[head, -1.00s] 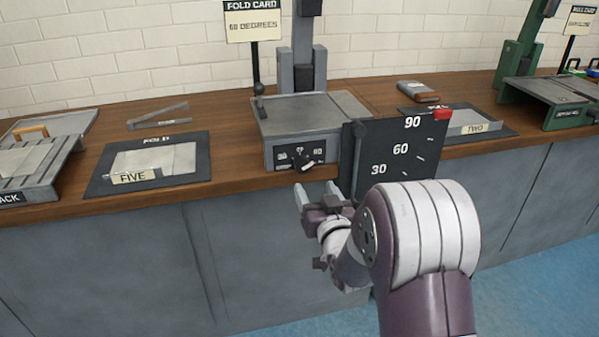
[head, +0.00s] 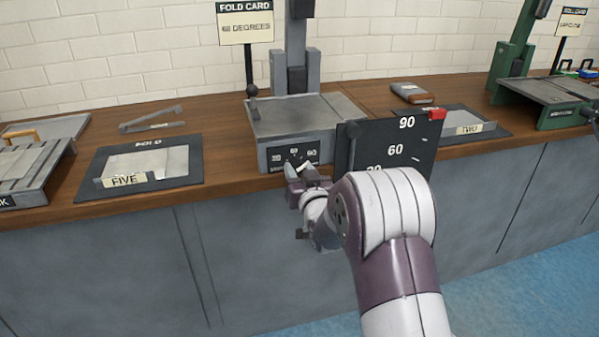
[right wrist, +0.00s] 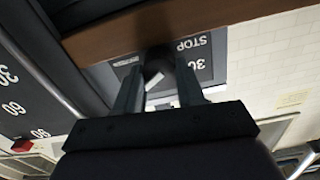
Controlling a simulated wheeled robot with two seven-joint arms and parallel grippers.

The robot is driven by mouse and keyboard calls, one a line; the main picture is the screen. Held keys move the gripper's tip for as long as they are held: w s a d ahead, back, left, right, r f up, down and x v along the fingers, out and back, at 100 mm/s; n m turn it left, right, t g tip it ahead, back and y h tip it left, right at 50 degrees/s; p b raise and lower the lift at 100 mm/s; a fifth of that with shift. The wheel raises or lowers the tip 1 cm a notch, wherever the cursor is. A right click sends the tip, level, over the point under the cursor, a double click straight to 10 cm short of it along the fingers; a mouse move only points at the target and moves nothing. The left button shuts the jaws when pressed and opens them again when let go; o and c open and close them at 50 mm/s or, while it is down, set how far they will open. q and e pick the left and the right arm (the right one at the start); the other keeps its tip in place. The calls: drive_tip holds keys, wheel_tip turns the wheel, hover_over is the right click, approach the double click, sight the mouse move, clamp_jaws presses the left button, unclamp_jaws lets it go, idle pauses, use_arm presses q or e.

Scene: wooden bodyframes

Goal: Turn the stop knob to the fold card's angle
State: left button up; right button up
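The fold card (head: 246,24) stands on a post behind the grey machine (head: 300,118) and appears to read 60 degrees. The stop knob is on the dark dial plate (head: 277,158) at the machine's front, largely hidden by my gripper in the head view. My right gripper (head: 297,171) is at the knob. In the right wrist view, the dark knob (right wrist: 157,66) with its white pointer line lies between the two fingers of the right gripper (right wrist: 158,78), which are apart. Whether they touch it I cannot tell. My left gripper is not in view.
A black angle board (head: 395,140) with a red marker (head: 437,114) stands just right of my gripper. A dark mat (head: 190,170) with a sheet labelled FIVE lies left of the machine. A green machine (head: 550,95) stands at the right.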

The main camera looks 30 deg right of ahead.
drive_tip(key=shift+f+n, duration=0.1)
drive_tip(key=shift+n, duration=0.3)
drive_tip(key=n+b, duration=0.3)
drive_tip(key=n, duration=0.2)
drive_tip(key=shift+f+n, duration=0.1)
drive_tip(key=shift+n, duration=0.2)
drive_tip(key=n+b, duration=0.3)
drive_tip(key=n, duration=0.2)
drive_tip(key=shift+a, duration=0.1)
drive_tip(key=shift+n, duration=0.4)
drive_tip(key=o, duration=1)
drive_tip(key=shift+o, duration=0.2)
drive_tip(key=shift+s, duration=0.1)
